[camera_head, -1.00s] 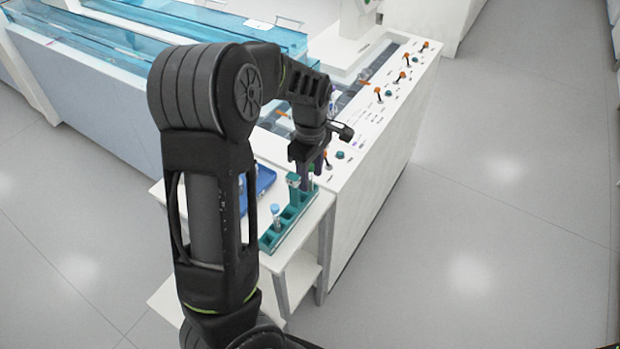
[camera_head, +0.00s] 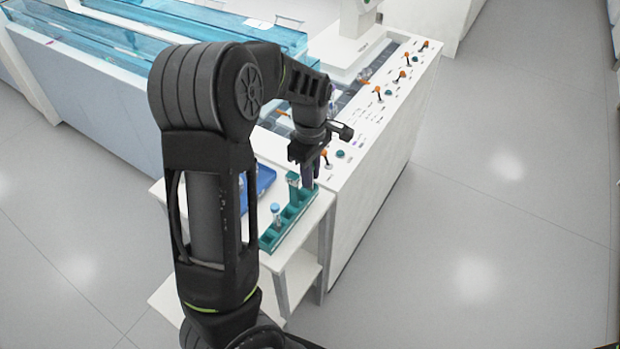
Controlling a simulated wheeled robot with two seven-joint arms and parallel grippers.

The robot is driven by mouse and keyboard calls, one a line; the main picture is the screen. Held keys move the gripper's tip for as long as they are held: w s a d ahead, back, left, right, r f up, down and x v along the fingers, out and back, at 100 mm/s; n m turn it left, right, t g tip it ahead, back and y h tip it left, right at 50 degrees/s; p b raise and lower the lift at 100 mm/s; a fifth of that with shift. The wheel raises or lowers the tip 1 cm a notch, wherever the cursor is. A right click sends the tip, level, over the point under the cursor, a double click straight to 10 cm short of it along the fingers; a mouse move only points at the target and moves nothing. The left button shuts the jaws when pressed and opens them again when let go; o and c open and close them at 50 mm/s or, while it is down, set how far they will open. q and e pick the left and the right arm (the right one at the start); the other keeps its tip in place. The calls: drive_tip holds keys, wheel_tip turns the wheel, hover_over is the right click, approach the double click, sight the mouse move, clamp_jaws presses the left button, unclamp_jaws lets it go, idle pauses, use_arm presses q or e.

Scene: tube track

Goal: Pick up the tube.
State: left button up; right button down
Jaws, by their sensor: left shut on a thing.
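My left gripper (camera_head: 309,166) points down over the right end of a small green tube rack (camera_head: 287,221). It is shut on a dark purple tube (camera_head: 309,179), which is upright at the rack's far end. The gripper hides the tube's upper part, and I cannot tell whether its bottom is clear of the rack. Two other tubes stand in the rack: a blue-capped tube (camera_head: 275,213) near the front and another tube (camera_head: 293,183) close to the gripper. My right gripper is out of view.
The rack stands on a small white table (camera_head: 314,213) with a blue tray (camera_head: 265,179), partly behind my arm. A white machine (camera_head: 385,140) with orange-tipped levers adjoins it on the right. A blue-covered bench (camera_head: 130,40) is behind. The floor at right is clear.

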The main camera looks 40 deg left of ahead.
use_arm(q)
clamp_jaws()
wheel_tip(320, 180, up, 10)
drive_tip(key=shift+r, duration=0.1)
idle(0.4)
drive_tip(key=shift+f, duration=0.2)
idle(0.4)
drive_tip(key=shift+f+b, duration=2.9)
drive_tip(key=shift+f, duration=1.7)
